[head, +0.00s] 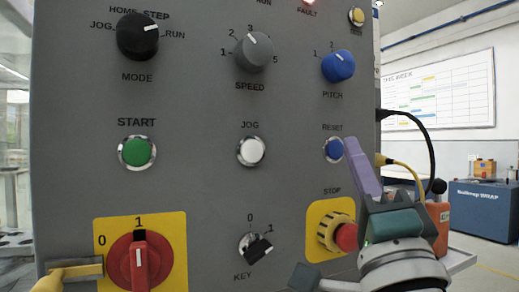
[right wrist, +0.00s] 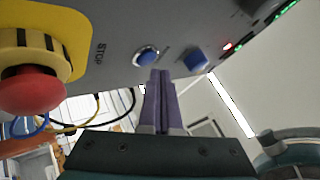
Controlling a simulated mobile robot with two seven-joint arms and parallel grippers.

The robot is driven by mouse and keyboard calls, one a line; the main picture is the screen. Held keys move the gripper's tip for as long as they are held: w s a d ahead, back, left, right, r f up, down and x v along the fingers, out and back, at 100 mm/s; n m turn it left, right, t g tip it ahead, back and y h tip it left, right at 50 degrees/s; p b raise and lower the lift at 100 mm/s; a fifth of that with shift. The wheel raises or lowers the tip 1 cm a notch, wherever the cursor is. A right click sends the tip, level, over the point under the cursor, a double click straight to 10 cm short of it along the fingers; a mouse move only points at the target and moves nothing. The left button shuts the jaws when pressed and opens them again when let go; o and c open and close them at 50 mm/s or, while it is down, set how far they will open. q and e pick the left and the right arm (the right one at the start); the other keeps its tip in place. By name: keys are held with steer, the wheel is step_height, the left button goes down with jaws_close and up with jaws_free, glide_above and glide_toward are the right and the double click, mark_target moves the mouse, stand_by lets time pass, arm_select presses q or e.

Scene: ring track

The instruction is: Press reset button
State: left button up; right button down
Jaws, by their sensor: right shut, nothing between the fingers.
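The blue RESET button (head: 334,149) sits in a silver ring on the right side of the grey control panel (head: 190,90), below the PITCH knob. It also shows in the right wrist view (right wrist: 146,57), just beyond the fingertips. My right gripper (head: 351,143) is shut, with its purple fingers together and nothing between them. In the head view its tips overlap the right edge of the button's ring. In the right wrist view the fingers (right wrist: 161,76) point at the panel just beside the button. I cannot tell whether they touch. My left gripper is not in view.
The red STOP button (head: 346,237) on its yellow plate is close below, partly behind my right gripper. The blue PITCH knob (head: 338,66) is above. The white JOG button (head: 252,151) is to the left. Black and yellow cables (head: 428,135) hang at the panel's right edge.

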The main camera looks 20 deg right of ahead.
steer(key=shift+w, duration=0.15)
steer(key=shift+w+y, duration=0.3)
stand_by(0.3)
steer(key=shift+w+b, duration=0.35)
steer(key=shift+w, duration=0.05)
stand_by(0.5)
steer(key=shift+s, duration=0.15)
steer(key=shift+s+p, duration=0.45)
steer(key=shift+s, duration=0.25)
